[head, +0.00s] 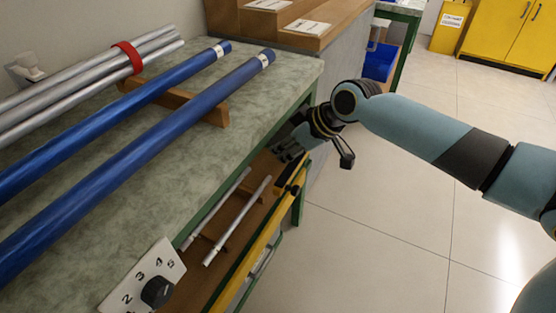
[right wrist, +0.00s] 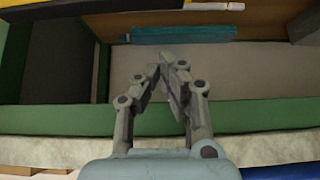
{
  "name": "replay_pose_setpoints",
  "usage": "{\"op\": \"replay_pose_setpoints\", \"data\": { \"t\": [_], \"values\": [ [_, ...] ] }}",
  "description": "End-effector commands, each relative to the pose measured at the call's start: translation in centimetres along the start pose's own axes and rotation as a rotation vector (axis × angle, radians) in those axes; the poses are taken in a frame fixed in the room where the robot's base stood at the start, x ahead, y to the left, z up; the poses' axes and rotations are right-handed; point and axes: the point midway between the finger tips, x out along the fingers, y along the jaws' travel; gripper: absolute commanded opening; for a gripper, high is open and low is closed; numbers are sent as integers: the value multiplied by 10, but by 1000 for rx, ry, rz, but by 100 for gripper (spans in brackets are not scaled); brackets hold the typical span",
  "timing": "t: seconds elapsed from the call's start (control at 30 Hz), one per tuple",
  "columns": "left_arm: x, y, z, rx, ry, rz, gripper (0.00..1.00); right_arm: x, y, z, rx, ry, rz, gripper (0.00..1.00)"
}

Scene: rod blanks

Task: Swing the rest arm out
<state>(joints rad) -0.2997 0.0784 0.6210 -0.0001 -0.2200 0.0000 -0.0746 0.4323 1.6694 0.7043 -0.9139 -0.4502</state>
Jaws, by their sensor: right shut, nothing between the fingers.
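My right gripper (head: 289,146) is at the bench's front edge, below the top, near the far end of a yellow bar (head: 262,242) with a black fitting (head: 291,188). In the right wrist view the gripper's fingers (right wrist: 171,68) converge at their tips and hold nothing. They point at the space under the bench top, near a green rail (right wrist: 245,116) and a teal bar (right wrist: 182,34). I cannot tell which part is the rest arm, or whether the fingers touch anything. My left gripper is not in view.
Blue rods (head: 150,130) and silver rods with a red band (head: 127,57) lie on the green bench top (head: 293,72). Two short silver rods (head: 238,220) lie on a lower wooden shelf. A numbered dial (head: 156,291) stands at the front. The floor (head: 365,245) at right is clear.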

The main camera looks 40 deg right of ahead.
Motion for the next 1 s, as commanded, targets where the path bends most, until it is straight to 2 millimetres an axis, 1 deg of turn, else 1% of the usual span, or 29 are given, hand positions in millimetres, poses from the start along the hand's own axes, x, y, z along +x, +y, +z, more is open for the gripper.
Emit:
{"op": "replay_pose_setpoints", "data": {
  "t": [0.17, 0.4, 0.5, 0.6, 0.7, 0.83, 1.0],
  "values": [
    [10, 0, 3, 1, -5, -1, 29, 28, -1, 1, 4, 1, -1, 0],
    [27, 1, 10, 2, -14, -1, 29, 81, -1, 2, 4, 0, -1, 0],
    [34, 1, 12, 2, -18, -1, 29, 101, -1, 2, 4, -1, -2, 0],
    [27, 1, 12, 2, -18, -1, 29, 85, 0, 15, -1, -4, 2, 0],
    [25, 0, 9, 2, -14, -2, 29, 77, 0, 23, 0, -1, 2, 0],
    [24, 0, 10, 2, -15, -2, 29, 72, 0, 30, 0, -1, 2, 0],
    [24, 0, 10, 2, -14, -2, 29, 70, 0, 31, 1, 0, 2, 0]
  ]
}}
